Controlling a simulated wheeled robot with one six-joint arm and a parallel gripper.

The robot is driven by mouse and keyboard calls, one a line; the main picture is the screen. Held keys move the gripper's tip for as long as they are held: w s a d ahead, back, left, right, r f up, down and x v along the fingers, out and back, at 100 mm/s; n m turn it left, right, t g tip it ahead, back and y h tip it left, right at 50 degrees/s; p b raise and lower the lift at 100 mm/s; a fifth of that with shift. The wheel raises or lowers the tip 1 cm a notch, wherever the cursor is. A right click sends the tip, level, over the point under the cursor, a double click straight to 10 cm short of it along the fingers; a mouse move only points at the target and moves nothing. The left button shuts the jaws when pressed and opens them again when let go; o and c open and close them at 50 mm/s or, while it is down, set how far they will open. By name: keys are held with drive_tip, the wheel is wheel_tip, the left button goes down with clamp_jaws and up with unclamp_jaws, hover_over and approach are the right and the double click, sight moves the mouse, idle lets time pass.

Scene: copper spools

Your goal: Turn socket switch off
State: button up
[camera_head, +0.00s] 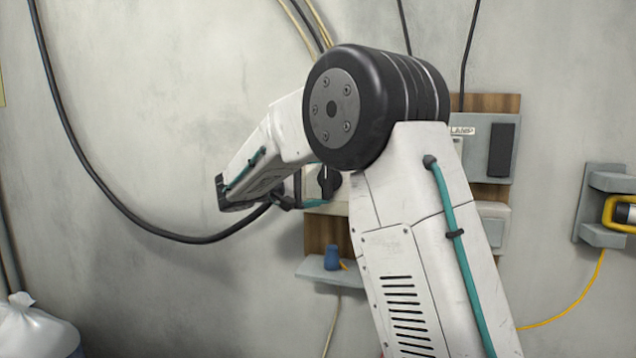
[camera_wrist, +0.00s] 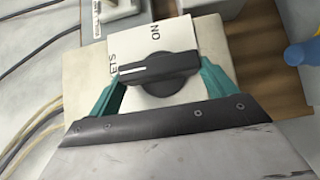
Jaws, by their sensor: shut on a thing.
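The socket switch is a black rotary knob (camera_wrist: 158,72) with a bar handle on a pale plate (camera_wrist: 178,38). The plate carries the letters "ON" and a partly covered word ending in "ETS". The white line on the bar points left in the wrist view, away from "ON". My gripper (camera_wrist: 161,76) has its teal fingers at the two ends of the bar and is shut on the knob. In the head view the knob (camera_head: 329,181) shows beside my arm, which hides part of its box. One teal finger shows just below it.
A grey box labelled "LAMP" (camera_head: 478,132) with a black switch (camera_head: 501,150) is on the wooden board to the right. A small shelf (camera_head: 315,270) below holds a blue object (camera_head: 332,258). A yellow-handled tool (camera_head: 620,213) hangs at right. Cables run along the wall.

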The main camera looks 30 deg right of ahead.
drive_tip(key=shift+f, duration=0.1)
drive_tip(key=o, duration=0.9)
drive_tip(key=shift+c, duration=0.2)
drive_tip(key=a, duration=0.8)
drive_tip(key=shift+w, duration=0.45)
drive_tip(key=shift+d, duration=0.1)
drive_tip(key=s+a+f+n+y, duration=0.1)
drive_tip(key=s+f+n+y, duration=0.3)
drive_tip(key=s+f+y, duration=0.55)
drive_tip(key=s+a+f+m+t+y, duration=0.1)
drive_tip(key=s+a+y, duration=0.1)
drive_tip(key=s, duration=0.7)
drive_tip(key=s+a+f+t+y, duration=0.1)
drive_tip(key=s+a+f+y, duration=0.1)
drive_tip(key=s, duration=0.8)
drive_tip(key=s+a+f+m+t+y, duration=0.1)
drive_tip(key=s+a+y, duration=0.3)
drive_tip(key=s, duration=0.5)
drive_tip(key=shift+s+a+f+m+t, duration=0.15)
drive_tip(key=shift+a+f+m+t, duration=0.15)
drive_tip(key=shift+a+f, duration=0.45)
